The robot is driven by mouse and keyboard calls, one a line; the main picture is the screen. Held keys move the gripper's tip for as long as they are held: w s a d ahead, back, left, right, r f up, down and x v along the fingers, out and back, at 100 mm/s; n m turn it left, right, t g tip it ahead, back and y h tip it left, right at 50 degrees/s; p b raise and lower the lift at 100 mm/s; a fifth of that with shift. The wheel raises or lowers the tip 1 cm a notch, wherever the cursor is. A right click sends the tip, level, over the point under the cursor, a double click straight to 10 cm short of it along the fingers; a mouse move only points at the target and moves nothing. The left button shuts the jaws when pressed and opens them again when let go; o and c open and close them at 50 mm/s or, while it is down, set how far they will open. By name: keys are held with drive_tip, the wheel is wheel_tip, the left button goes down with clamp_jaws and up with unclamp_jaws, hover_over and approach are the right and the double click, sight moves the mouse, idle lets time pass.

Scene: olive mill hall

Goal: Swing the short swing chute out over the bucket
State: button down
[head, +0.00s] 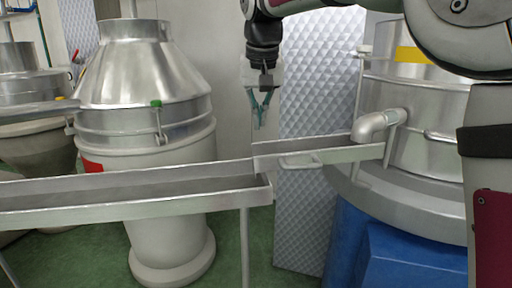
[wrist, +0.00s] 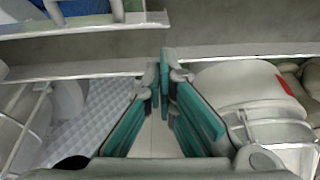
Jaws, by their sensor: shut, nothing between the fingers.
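The short swing chute (head: 335,155) is a grey metal trough that runs left from below the spout of the steel tank on the right. Its free left end lies at the right end of the long trough (head: 120,208). A loop handle (head: 298,160) sticks out of its near wall. In the wrist view the chute (wrist: 85,46) and its handle (wrist: 118,10) show at the upper left. My gripper (head: 260,118) hangs fingers down above the chute's left end, shut and empty, apart from the handle. The fingertips (wrist: 162,72) also show in the wrist view. I cannot make out a bucket.
The steel tank (head: 433,105) with its bent spout (head: 378,125) stands right, above blue parts (head: 415,262). A steel-topped white vessel (head: 165,185) stands behind the long trough. A quilted metal panel (head: 318,85) is behind the chute. Green floor shows below.

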sight(258, 148)
drive_tip(key=p+x, duration=0.1)
drive_tip(key=x, duration=0.9)
drive_tip(key=shift+p, duration=0.4)
drive_tip(key=shift+s, duration=0.15)
